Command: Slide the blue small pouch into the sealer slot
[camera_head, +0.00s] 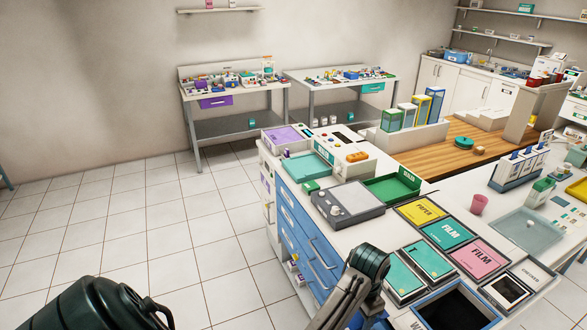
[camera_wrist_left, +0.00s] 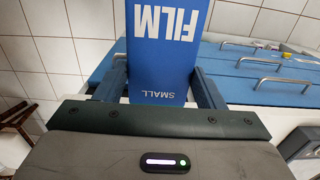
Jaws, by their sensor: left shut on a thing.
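The blue small pouch (camera_wrist_left: 165,60), printed FILM SMALL in white, stands between the two fingers of my left gripper (camera_wrist_left: 160,82) in the left wrist view. The fingers are shut on its sides, and its lower edge is close to the palm. The far end of the pouch runs out of the top of that view. Neither the pouch nor my left gripper shows in the head view. My right gripper is not in view. A grey flat device with a knob (camera_head: 347,205) sits on the counter; I cannot tell whether it is the sealer, and no slot is clear.
The counter has blue drawers (camera_head: 304,240), also at right in the wrist view. On it are a teal tray (camera_head: 307,165), a green tray (camera_head: 391,188), a white device with an orange piece (camera_head: 345,157) and several coloured film bins (camera_head: 447,233). Tiled floor (camera_head: 130,220) is clear at left.

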